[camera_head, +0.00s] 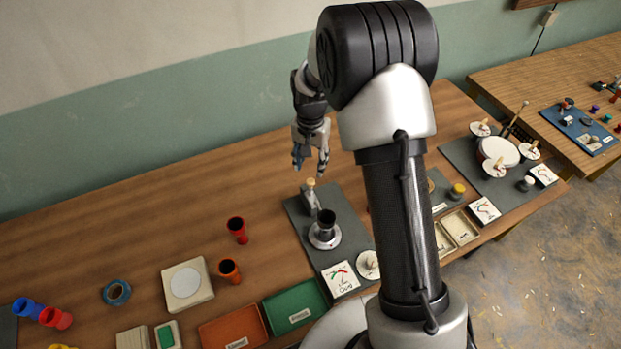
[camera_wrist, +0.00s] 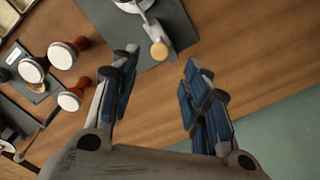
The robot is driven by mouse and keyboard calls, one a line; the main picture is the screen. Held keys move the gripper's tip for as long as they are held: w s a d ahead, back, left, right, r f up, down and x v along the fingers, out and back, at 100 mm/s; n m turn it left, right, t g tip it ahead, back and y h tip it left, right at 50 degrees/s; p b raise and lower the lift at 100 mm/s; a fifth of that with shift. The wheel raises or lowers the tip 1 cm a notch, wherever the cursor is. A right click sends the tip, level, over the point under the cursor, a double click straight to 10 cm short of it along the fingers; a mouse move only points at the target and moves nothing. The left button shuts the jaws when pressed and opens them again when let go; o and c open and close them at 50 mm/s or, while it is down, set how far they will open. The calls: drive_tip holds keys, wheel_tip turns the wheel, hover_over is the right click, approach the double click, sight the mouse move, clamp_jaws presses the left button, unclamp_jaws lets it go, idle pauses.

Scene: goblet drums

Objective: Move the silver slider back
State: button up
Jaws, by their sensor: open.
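The silver slider (camera_head: 311,199) stands on a dark grey mat (camera_head: 296,212), with a pale wooden knob (camera_head: 310,183) on top. A round silver fixture with a dark cup (camera_head: 325,230) stands in front of it on the same mat. My gripper (camera_head: 311,163) is open and empty, apart from the slider and above and behind it, with fingers pointing down. In the wrist view the knob (camera_wrist: 159,50) shows just beyond the space between my open fingers (camera_wrist: 160,78). Part of the slider's silver body (camera_wrist: 148,20) runs up toward the top edge there.
Red and orange cups (camera_head: 237,230) and a cream block with a white disc (camera_head: 186,282) stand left of the mat. Green and orange trays (camera_head: 294,307) lie in front. Small drums (camera_wrist: 62,55) stand on another mat. The table behind the slider is clear up to the wall.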

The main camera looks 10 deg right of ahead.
sight(311, 181)
wheel_tip(311, 181, down, 8)
drive_tip(key=shift+r+b, duration=0.25)
drive_tip(key=shift+b, duration=0.1)
drive_tip(key=shift+c, duration=0.4)
clamp_jaws()
idle(0.3)
